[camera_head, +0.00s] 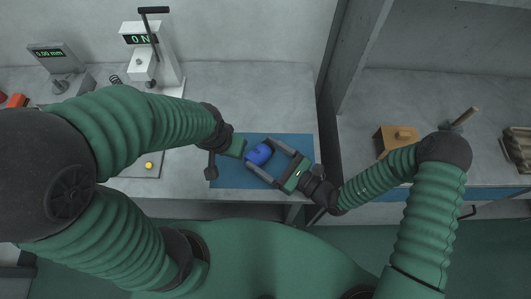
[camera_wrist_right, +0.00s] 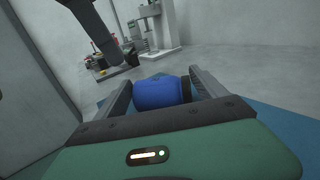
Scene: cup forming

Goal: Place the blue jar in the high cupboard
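The blue jar (camera_head: 258,153) lies on the blue mat (camera_head: 230,178) on the workbench and looks tipped on its side, with a dark end. My right gripper (camera_head: 262,155) reaches in from the right, its fingers spread wide on either side of the jar. In the right wrist view the jar (camera_wrist_right: 158,94) fills most of the space between the fingers; firm contact is not clear. My left gripper (camera_head: 221,160) is just left of the jar above the mat, its fingers mostly hidden. No high cupboard can be made out.
A white force tester (camera_head: 150,55) and a grey gauge (camera_head: 58,68) stand at the back left. A concrete partition (camera_head: 350,60) rises right of the mat. The bench behind the mat is clear.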

